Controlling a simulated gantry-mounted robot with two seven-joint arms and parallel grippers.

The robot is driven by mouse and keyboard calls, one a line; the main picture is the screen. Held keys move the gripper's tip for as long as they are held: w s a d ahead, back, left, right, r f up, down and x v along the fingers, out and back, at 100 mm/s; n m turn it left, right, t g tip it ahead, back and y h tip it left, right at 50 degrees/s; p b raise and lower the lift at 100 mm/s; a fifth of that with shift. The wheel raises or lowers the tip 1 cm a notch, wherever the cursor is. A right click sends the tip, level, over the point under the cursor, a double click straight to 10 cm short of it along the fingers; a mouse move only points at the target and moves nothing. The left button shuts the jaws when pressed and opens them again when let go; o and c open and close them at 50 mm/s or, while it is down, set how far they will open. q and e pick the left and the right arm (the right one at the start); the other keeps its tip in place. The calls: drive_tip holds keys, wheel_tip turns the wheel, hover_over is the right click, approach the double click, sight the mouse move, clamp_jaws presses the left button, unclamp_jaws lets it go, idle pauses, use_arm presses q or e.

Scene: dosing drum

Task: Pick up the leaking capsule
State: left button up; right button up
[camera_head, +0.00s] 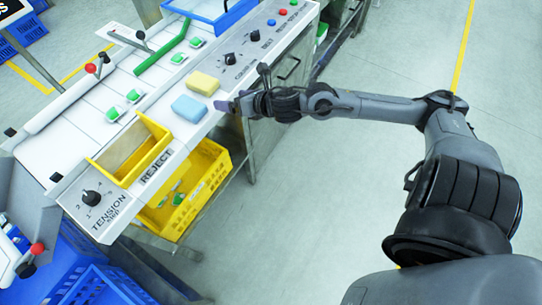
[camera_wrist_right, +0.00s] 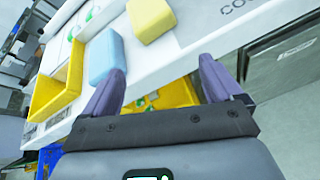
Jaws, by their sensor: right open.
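I cannot tell which one leaks. My right gripper (camera_head: 228,105) is at the bench's front edge, just right of a light blue block (camera_head: 189,108) and a yellow block (camera_head: 203,83). In the right wrist view, the gripper (camera_wrist_right: 162,68) is open and empty, its purple fingers spread, with the blue block (camera_wrist_right: 103,56) and yellow block (camera_wrist_right: 151,18) beyond. My left gripper is not in view.
A yellow chute labelled REJECT (camera_head: 161,151) is set in the bench, above a yellow crate (camera_head: 205,189) holding some green pieces. Knobs, including a TENSION dial (camera_head: 91,198), and a red-balled lever (camera_head: 91,68) stand on the bench. Floor to the right is clear.

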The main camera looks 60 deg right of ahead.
drive_tip(key=s+a+f+m+g, duration=0.3)
drive_tip(key=s+a+f+m, duration=0.3)
drive_tip(key=s+m, duration=0.3)
drive_tip(key=s+a+f+m+g, duration=0.3)
drive_tip(key=s+a+f+m, duration=0.4)
drive_tip(key=m, duration=0.6)
drive_tip(key=shift+s+f+m+g+h, duration=0.4)
drive_tip(key=shift+s+f, duration=0.25)
drive_tip(key=shift+s, duration=0.4)
drive_tip(key=shift+o, duration=0.2)
drive_tip(key=s+a+m+g+y, duration=0.1)
drive_tip(key=s+a+m+g, duration=0.1)
drive_tip(key=s+a+m, duration=0.2)
drive_tip(key=shift+s+a+f+m, duration=0.25)
drive_tip(key=shift+s+a+m, duration=0.1)
drive_tip(key=shift+s+m, duration=0.7)
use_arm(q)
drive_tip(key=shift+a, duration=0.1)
use_arm(e)
drive_tip(key=shift+s+a+m+g, duration=0.1)
drive_tip(key=shift+m+g, duration=0.15)
drive_tip(key=shift+g, duration=0.05)
